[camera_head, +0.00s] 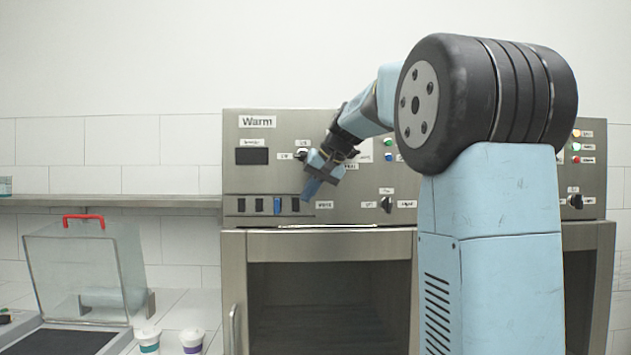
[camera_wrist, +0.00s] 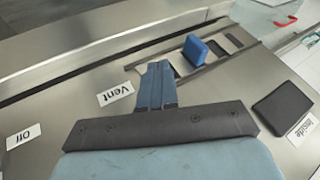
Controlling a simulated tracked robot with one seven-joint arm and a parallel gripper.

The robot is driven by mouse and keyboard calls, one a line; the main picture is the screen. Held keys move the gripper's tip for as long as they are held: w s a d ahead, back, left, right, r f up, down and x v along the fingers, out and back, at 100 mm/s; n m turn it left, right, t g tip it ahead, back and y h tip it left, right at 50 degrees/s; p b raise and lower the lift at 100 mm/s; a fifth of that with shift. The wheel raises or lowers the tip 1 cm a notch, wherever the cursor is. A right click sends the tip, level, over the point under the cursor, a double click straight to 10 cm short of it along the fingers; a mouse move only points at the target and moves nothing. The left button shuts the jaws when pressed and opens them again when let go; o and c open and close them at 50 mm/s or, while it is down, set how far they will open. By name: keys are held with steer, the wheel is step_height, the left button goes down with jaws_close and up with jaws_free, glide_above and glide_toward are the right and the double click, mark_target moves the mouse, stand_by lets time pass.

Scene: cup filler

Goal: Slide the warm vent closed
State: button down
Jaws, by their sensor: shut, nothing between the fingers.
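The warm vent is a row of dark slots (camera_head: 259,205) low on the steel panel under the "Warm" label (camera_head: 257,121). Its blue slider tab (camera_head: 277,206) stands between slots, with dark slots showing on both sides. In the wrist view the raised blue tab (camera_wrist: 195,50) is just beyond my fingertips, with dark slots past it. My gripper (camera_head: 311,190) is shut and empty, right of and slightly above the tab.
Another knob (camera_head: 386,204) is to the right. The open oven cavity (camera_head: 320,300) is below. A clear-lidded box (camera_head: 80,265) and two cups (camera_head: 192,341) stand at lower left. The panel left of the vent is free.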

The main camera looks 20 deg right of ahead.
mark_target(289, 200)
steer(key=w+a+f, duration=0.2)
steer(key=a, duration=0.1)
steer(key=shift+a+f, duration=0.1)
steer(key=shift+a, duration=0.1)
steer(key=shift+w+a, duration=0.3)
steer(key=shift+a, duration=0.35)
steer(key=shift+w, duration=0.15)
